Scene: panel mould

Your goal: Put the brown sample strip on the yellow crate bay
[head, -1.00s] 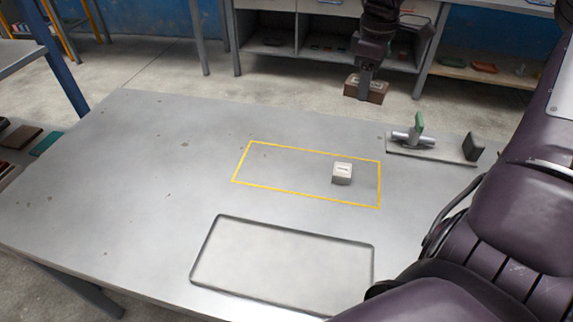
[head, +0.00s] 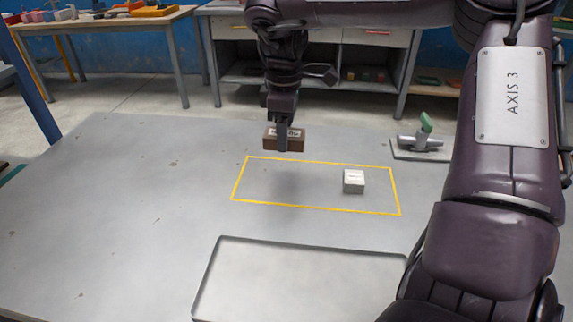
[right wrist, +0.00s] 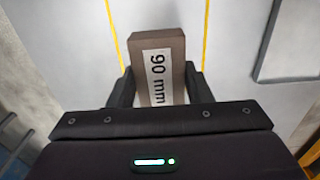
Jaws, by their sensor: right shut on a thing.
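The brown sample strip (head: 296,139) is a brown block with a white label that reads "90 mm" in the right wrist view (right wrist: 172,48). My right gripper (head: 283,146) is shut on it; its two fingers (right wrist: 160,84) sit on either side of the block. The strip is held in the air near the far left part of the yellow outlined bay (head: 268,204) on the grey table. A small white block (head: 353,181) stands inside the bay on its right. My left gripper does not show.
A shallow pale tray (head: 300,280) lies at the table's near side. A metal clamp with a green handle (head: 425,139) stands at the far right. The left of the table (head: 120,210) is clear. Shelves (head: 235,50) stand behind.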

